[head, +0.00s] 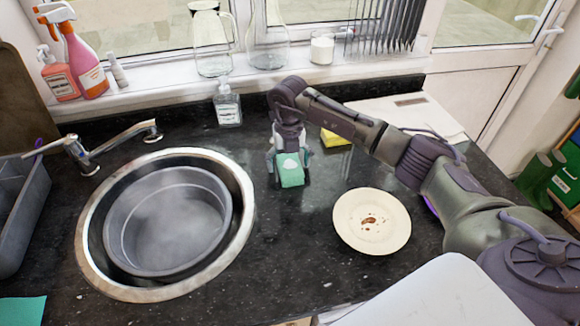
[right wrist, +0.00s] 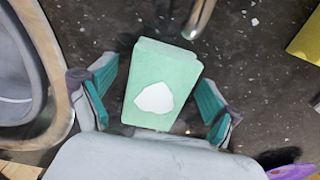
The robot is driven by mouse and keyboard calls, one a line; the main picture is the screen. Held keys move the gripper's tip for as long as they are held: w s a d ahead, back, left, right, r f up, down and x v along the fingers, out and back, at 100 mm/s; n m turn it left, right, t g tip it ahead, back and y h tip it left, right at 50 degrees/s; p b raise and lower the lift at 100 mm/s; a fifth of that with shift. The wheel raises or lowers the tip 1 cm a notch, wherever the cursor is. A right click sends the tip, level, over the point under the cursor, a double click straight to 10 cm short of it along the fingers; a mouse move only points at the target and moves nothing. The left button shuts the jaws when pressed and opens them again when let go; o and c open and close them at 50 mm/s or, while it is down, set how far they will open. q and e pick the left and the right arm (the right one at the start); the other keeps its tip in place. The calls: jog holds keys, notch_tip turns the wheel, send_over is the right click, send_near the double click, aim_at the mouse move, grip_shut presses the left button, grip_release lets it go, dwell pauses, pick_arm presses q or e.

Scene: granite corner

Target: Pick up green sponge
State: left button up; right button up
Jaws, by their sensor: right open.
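The green sponge (head: 291,172) lies on the dark granite counter, right of the sink, with a white patch on its top. In the right wrist view the sponge (right wrist: 164,76) sits between the fingers of my right gripper (right wrist: 156,100). The fingers have teal pads and stand apart, with a gap to the sponge on both sides. In the head view my right gripper (head: 289,160) is over the sponge, its arm coming in from the right. I cannot tell its exact height above the counter. My left gripper is not in view.
The round sink (head: 250,200) holds a grey pan (head: 170,225) on the left. A stained plate (head: 348,225) lies to the right. A yellow sponge (head: 333,138) is behind my right arm. A soap bottle (head: 228,106) stands at the back. The counter front of the green sponge is clear.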

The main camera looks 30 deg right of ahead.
aim_at(289, 160)
jog(key=c, duration=1)
jog(key=shift+r, duration=0.1)
jog(key=shift+r+b, duration=0.35)
jog(key=shift+r, duration=0.2)
notch_tip(289, 160, up, 3)
jog(key=shift+w+f+b, duration=0.1)
jog(key=shift+f+b, duration=0.05)
jog(key=shift+b, duration=0.4)
jog(key=s+d+r+b, duration=0.1)
jog(key=s+d+r, duration=0.1)
jog(key=s, duration=0.1)
jog(key=s+d+r+b, duration=0.1)
jog(key=s+d+r, duration=0.1)
jog(key=s, duration=0.2)
jog(key=s+d+r, duration=0.1)
jog(key=s+r, duration=0.2)
jog(key=shift+s+d+b, duration=0.2)
jog(key=shift+d+b, duration=0.2)
